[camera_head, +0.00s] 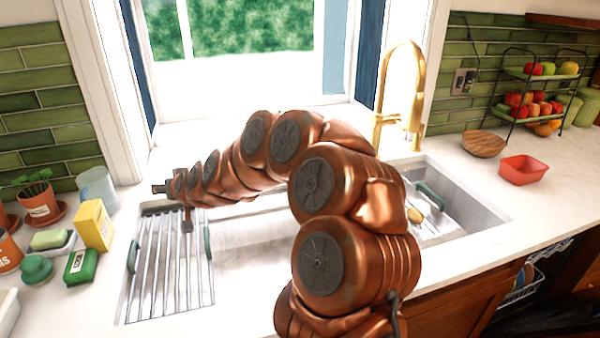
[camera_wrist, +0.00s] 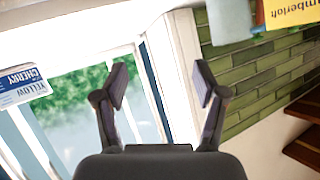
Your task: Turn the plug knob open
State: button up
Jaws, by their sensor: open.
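I cannot make out a plug knob in either view; my arm covers part of the sink in the head view. The sink (camera_head: 258,262) is a wide light basin set in the white counter. A gold faucet (camera_head: 415,75) stands behind it to the right. My gripper (camera_wrist: 160,85) is open, with nothing between its two fingers in the wrist view. In the head view my copper arm reaches left across the sink, and its end is above the back of the rack on the left side.
A metal drying rack (camera_head: 168,270) with green handles covers the sink's left part. A yellow box (camera_head: 94,225), a grey cup (camera_head: 97,187) and a green sponge pack (camera_head: 81,267) stand to its left. A red bowl (camera_head: 523,169) and wooden bowl (camera_head: 483,144) sit right.

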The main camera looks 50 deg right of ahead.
jog(key=d+f+m+h+b, duration=0.1)
jog(key=d+f+m+h, duration=0.1)
jog(key=d, duration=0.7)
jog(key=d+f+m+h+b, duration=0.1)
jog(key=d+f+m+h, duration=0.1)
jog(key=d+h, duration=0.3)
jog(key=d+f+m+g+h+b, duration=0.1)
jog(key=d+f+h, duration=0.3)
jog(key=d, duration=1)
jog(key=shift+s+f+m, duration=0.1)
jog(key=shift+s+m, duration=0.05)
jog(key=shift+m, duration=0.75)
jog(key=shift+s+d+f+m+g+h, duration=0.45)
jog(key=shift+s+d+g+h, duration=0.3)
jog(key=shift+d, duration=1.55)
jog(key=shift+s+d+f+m+g+h, duration=0.5)
jog(key=shift+s+d+h, duration=0.4)
jog(key=shift+d, duration=1.35)
jog(key=shift+s+d+f+m+g+h, duration=0.4)
jog(key=shift+s+d+g+h, duration=0.45)
jog(key=shift+d, duration=1.45)
jog(key=shift+p+x, duration=0.35)
jog(key=shift+x, duration=1.25)
jog(key=shift+f, duration=0.1)
jog(key=c, duration=1.2)
